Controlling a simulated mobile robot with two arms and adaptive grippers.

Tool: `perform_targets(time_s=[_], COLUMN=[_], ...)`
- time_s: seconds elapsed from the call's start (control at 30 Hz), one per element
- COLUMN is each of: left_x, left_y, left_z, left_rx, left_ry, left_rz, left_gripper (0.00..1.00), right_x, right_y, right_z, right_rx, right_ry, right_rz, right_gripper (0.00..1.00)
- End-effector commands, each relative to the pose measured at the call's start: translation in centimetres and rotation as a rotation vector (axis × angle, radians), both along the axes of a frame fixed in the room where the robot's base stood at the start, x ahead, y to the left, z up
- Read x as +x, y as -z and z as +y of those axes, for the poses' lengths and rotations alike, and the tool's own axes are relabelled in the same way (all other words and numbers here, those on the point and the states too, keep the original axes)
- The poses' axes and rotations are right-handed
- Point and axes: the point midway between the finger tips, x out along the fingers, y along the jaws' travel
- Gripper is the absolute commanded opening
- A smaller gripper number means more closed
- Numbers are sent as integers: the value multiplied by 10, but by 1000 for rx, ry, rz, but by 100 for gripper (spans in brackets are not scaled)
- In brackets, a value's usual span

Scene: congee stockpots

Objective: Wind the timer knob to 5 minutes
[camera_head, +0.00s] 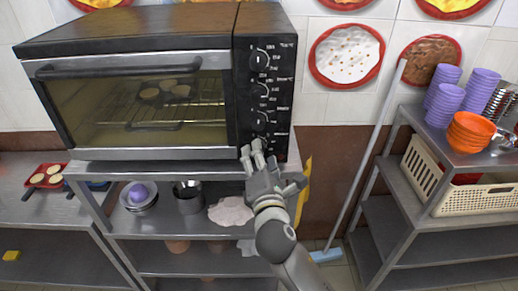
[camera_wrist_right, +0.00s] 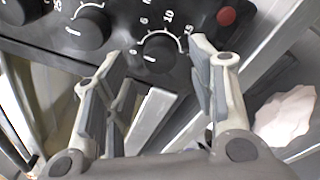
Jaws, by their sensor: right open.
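The oven (camera_head: 150,88) stands on a metal shelf, with a column of round black knobs on its right panel. The mark's exact reading is too small to tell. My right gripper (camera_head: 257,153) is open and empty. In the right wrist view its fingers (camera_wrist_right: 158,66) lie either side of the timer knob, with no clear contact. My left gripper is not in view.
A red button or lamp (camera_wrist_right: 227,16) sits beyond the timer knob on the panel. Another knob (camera_wrist_right: 88,28) is beside it. Below the oven are a bowl (camera_head: 138,197), a metal pot (camera_head: 188,196) and a pale cloth-like item (camera_head: 231,211). A mop handle (camera_head: 367,150) leans at right.

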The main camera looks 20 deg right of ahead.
Motion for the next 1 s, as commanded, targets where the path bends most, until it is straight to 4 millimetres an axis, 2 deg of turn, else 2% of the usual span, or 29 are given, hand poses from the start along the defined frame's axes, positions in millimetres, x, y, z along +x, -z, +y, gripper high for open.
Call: perform_targets(time_s=[0.2, 0.53, 0.9, 1.0], left_x=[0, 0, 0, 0], left_y=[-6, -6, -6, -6], left_z=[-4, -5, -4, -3], left_rx=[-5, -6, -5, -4], left_ry=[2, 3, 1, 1], left_rz=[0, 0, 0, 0], left_gripper=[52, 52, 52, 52], right_x=[17, 20, 20, 20], right_y=[-1, 1, 1, 1], right_z=[-3, -4, -4, -4], right_rx=[1, 2, 2, 4], right_ry=[1, 0, 0, 0], right_rz=[1, 1, 1, 1], right_gripper=[52, 52, 6, 6])
